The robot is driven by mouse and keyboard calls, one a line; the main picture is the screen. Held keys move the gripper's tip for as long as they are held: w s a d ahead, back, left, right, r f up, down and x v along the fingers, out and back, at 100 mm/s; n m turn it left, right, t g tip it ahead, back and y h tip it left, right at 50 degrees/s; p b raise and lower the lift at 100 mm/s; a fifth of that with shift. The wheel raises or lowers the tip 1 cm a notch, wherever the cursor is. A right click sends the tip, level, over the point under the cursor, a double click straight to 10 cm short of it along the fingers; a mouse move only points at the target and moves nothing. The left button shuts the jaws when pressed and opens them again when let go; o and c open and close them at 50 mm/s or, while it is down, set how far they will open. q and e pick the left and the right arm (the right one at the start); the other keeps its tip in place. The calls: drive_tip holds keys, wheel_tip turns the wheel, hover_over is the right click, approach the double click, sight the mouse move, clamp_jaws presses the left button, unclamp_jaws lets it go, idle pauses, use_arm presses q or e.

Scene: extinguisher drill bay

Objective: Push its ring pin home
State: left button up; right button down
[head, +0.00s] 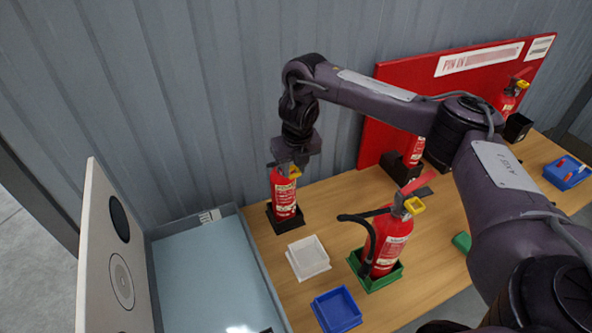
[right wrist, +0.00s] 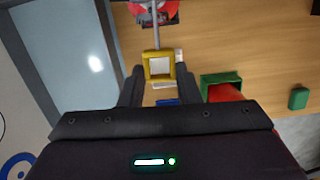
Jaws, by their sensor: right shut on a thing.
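A small red extinguisher (head: 284,196) stands upright in a dark holder (head: 285,219) at the table's back left. Its ring pin's square yellow ring (head: 295,172) is at its top. In the right wrist view the yellow ring (right wrist: 159,65) lies between the fingers, and a grey rod (right wrist: 155,27) runs from it towards the red extinguisher (right wrist: 153,11). My right gripper (head: 291,162) is shut on the ring, just above and beside the extinguisher's head. How deep the pin sits is hidden. My left gripper is not in view.
A larger extinguisher (head: 389,243) stands in a green tray (head: 378,281). A white tray (head: 308,258) and a blue tray (head: 336,311) are nearby. A grey-blue bin (head: 205,270) with a raised white panel (head: 108,260) lies left. A red board (head: 368,135) stands behind, beneath my arm.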

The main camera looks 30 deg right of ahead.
drive_tip(key=shift+w+d+b, duration=0.2)
drive_tip(key=shift+w+b, duration=0.35)
drive_tip(key=shift+w, duration=1.3)
drive_tip(key=shift+w, duration=0.1)
drive_tip(key=shift+p, duration=1.25)
idle(4.8)
